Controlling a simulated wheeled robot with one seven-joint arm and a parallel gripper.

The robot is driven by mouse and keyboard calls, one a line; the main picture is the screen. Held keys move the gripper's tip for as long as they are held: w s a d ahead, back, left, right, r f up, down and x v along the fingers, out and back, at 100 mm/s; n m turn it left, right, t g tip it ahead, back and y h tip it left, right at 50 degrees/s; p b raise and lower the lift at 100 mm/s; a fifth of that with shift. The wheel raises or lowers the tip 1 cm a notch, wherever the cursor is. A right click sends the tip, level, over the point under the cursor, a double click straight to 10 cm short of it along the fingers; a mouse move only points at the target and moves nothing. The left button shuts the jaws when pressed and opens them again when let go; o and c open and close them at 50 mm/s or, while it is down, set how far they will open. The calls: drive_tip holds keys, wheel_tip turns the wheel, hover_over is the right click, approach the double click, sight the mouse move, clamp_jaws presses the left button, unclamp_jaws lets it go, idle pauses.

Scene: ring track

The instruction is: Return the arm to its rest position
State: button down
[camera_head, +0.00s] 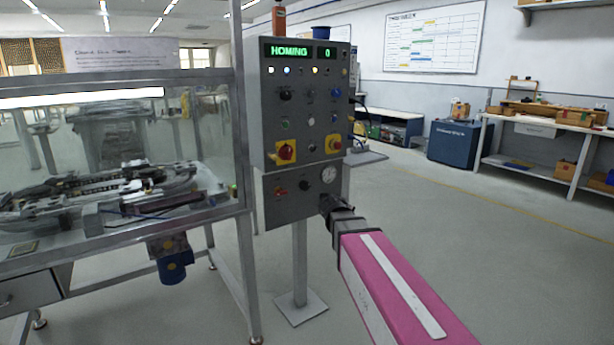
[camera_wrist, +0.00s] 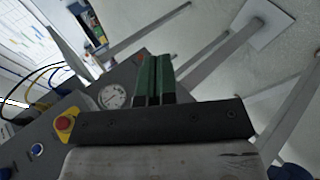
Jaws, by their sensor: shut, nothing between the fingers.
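My arm reaches in from the lower right of the head view, with its pink link in front. My gripper (camera_head: 328,203) is at its far end, in front of the lower part of the grey control panel (camera_head: 262,100). In the wrist view my gripper (camera_wrist: 153,78) shows two green fingers side by side, shut with nothing between them. The panel's round gauge (camera_wrist: 112,96) is just left of the fingers in that view. Whether the fingers touch the panel cannot be told. The panel's display (camera_head: 298,51) reads HOMING and 0.
A glazed machine frame (camera_head: 240,150) with a ring track (camera_head: 100,186) stands left of the panel. The panel's post ends in a floor plate (camera_head: 300,307). A blue box (camera_head: 453,143) and a workbench (camera_head: 545,125) stand at the back right. The floor to the right is open.

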drive_tip(key=s+d+f+m+g+y, duration=0.2)
drive_tip(key=s+f+m+g, duration=0.2)
drive_tip(key=s+f, duration=0.5)
drive_tip(key=s+d+f+m+g+y, duration=0.1)
drive_tip(key=s+f+m+g+y, duration=0.2)
drive_tip(key=s+f+m, duration=0.4)
drive_tip(key=s+f+g, duration=0.1)
drive_tip(key=s+f, duration=0.2)
drive_tip(key=s, duration=0.2)
drive_tip(key=shift+s+d, duration=0.3)
drive_tip(key=shift+d, duration=0.05)
idle(0.9)
